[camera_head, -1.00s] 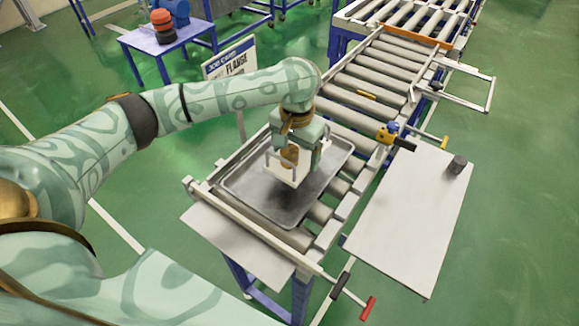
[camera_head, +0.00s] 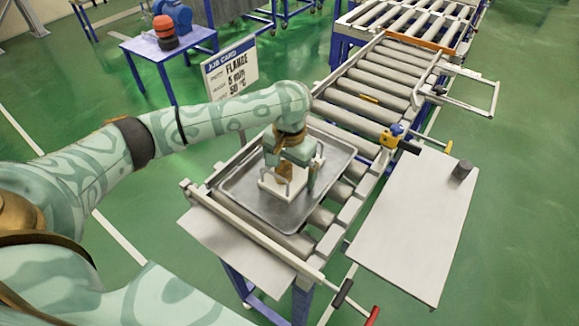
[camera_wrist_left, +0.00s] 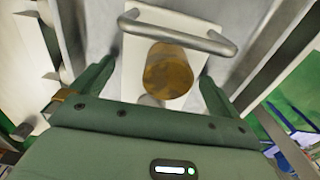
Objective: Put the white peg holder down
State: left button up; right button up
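The white peg holder (camera_head: 272,188), a pale plate with a bar handle, is at the metal tray (camera_head: 256,208) on the roller conveyor. It looks level and low over the tray floor; I cannot tell if it touches. My left gripper (camera_head: 294,178) points down over it. In the left wrist view the holder's plate (camera_wrist_left: 136,55) and a brass-coloured cylinder (camera_wrist_left: 168,72) lie between the fingers (camera_wrist_left: 158,78). The fingers are well apart, clear of the cylinder and near the plate's sides; whether they press on it is unclear. My right gripper is not in view.
A grey side table (camera_head: 415,225) with a dark cylinder (camera_head: 461,170) stands right of the conveyor. A yellow and blue fitting (camera_head: 392,136) is on the right rail. A job card sign (camera_head: 230,70) stands behind.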

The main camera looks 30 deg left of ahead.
pick_arm(q)
notch_tip(320, 180, up, 12)
jog(key=p, duration=0.5)
dwell(0.4)
